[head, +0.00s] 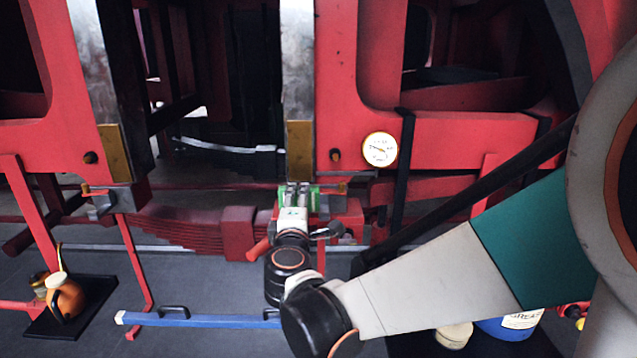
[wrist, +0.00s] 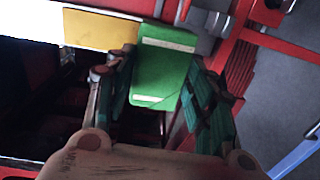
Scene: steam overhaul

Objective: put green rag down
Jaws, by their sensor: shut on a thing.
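The green rag (wrist: 163,68) shows in the wrist view as a flat green block with pale stripes, between the two fingers of my gripper (wrist: 160,84). My gripper is shut on it. In the head view, green edges of the rag (head: 314,199) show around my gripper (head: 297,196), in front of the red frame, below a brass-coloured block and near the right end of the leaf spring. My gripper and wrist hide most of the rag there. Whether the rag touches anything beneath it cannot be told.
A round gauge (head: 380,149) is on the red frame. The leaf spring (head: 190,228) lies left of my gripper. An orange oil can (head: 65,297) stands on a black tray (head: 98,291). A blue bar (head: 205,320) lies low in front. A blue grease tin (head: 512,326) stands at lower right.

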